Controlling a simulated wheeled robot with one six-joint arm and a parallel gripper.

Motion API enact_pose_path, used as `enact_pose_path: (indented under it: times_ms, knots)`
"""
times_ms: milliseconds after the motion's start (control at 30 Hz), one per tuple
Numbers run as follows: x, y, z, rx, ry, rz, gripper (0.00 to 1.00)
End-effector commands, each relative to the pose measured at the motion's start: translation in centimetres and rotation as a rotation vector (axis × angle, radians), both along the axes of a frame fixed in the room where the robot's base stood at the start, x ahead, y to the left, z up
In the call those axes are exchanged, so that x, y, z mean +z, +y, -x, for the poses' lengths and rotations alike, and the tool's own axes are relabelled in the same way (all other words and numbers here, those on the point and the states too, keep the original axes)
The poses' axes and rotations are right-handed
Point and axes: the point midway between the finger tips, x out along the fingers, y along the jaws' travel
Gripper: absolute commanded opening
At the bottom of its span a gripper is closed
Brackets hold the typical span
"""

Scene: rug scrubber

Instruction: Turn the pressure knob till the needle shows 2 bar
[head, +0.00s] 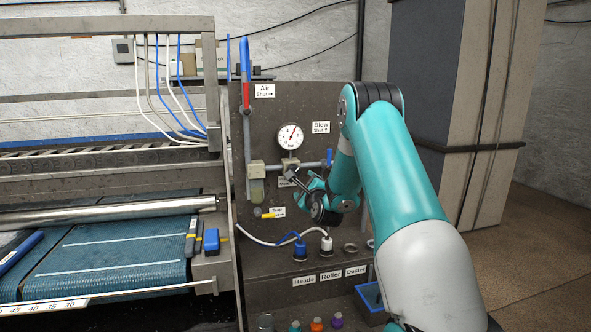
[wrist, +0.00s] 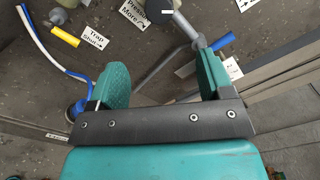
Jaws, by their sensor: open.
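A round white pressure gauge (head: 290,136) is on the dark panel. Its red needle points to the upper right; the numerals are too small to read surely. Below it sits the regulator fitting, and my gripper (head: 300,182) is in front of that area, hiding part of it and its label. In the wrist view, the dark knob (wrist: 172,8) is at the top edge, cut off, beside the "Pressure More" label (wrist: 140,13). My gripper (wrist: 162,68) is open, its two teal fingers apart with nothing between them. The knob appears beyond the fingertips, not between them.
A blue-handled valve (head: 329,158) is right of the regulator, close to my gripper. A yellow trap handle (head: 264,214) is at lower left. White and blue hoses run to the sockets below. A blue belt machine (head: 120,255) stands left.

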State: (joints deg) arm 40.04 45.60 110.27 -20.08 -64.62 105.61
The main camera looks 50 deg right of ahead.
Motion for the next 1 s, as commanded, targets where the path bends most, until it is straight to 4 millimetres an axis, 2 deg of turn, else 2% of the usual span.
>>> enact_pose_path:
  times_ms: [100,500,700,1000]
  knots:
    - [0.4,-1.3,-2.4,0.003,0.002,0.001,0.74]
    - [0.2,-5.3,-8.9,0.002,0.003,0.001,0.74]
    - [0.2,-6.6,-10.9,0.001,0.001,0.002,0.74]
    - [0.0,-7.1,-11.8,0.001,0.002,0.001,0.74]
